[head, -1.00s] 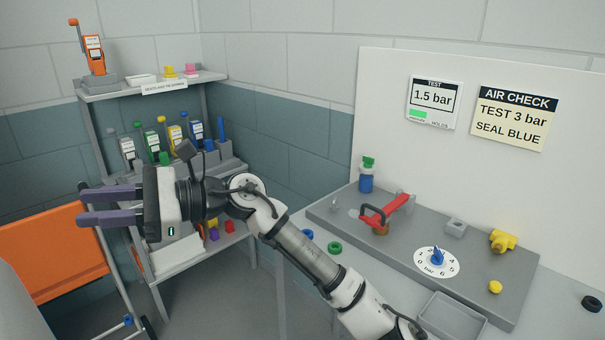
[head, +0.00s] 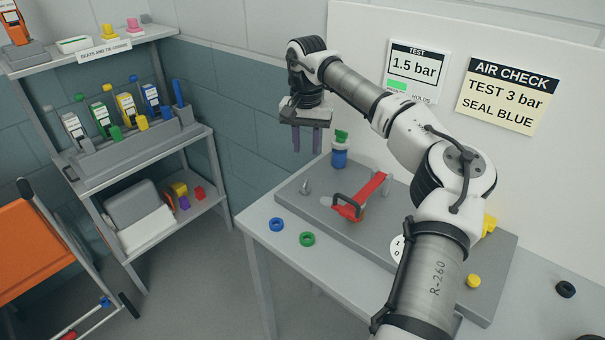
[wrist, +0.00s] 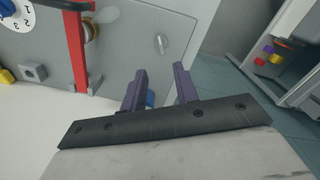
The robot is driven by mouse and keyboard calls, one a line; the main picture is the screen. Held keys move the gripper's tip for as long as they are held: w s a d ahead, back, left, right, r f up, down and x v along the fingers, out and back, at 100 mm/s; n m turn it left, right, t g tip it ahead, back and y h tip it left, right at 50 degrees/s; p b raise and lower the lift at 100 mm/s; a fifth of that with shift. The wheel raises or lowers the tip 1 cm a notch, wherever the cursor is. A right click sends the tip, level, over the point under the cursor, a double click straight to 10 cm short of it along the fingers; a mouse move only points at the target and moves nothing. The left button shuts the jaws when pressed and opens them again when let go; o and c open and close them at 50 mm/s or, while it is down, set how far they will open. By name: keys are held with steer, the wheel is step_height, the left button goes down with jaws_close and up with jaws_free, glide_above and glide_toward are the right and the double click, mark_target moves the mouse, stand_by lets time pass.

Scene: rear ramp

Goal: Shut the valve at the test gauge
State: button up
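The valve has a long red lever (head: 372,190) with a dark loop handle, set on a grey panel (head: 330,205) on the bench. In the wrist view the red lever (wrist: 79,50) runs down the left side, with a brass part (wrist: 92,27) beside it. The test gauge display (head: 413,66) on the back board reads 1.5 bar. My gripper (head: 307,150) is open and empty, fingers pointing down, above the panel's back left corner, left of the lever and apart from it. Its fingers (wrist: 160,80) also show apart in the wrist view.
A blue bottle with a green cap (head: 340,150) stands close to my fingers. Blue (head: 277,224) and green (head: 307,239) rings lie at the bench's front left. My arm hides most of the dial (head: 396,250). Shelves (head: 150,160) stand at the left.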

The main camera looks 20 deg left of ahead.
mark_target(305, 182)
step_height(305, 182, down, 11)
steer(key=p, duration=0.2)
steer(key=shift+p, duration=0.3)
jaws_close()
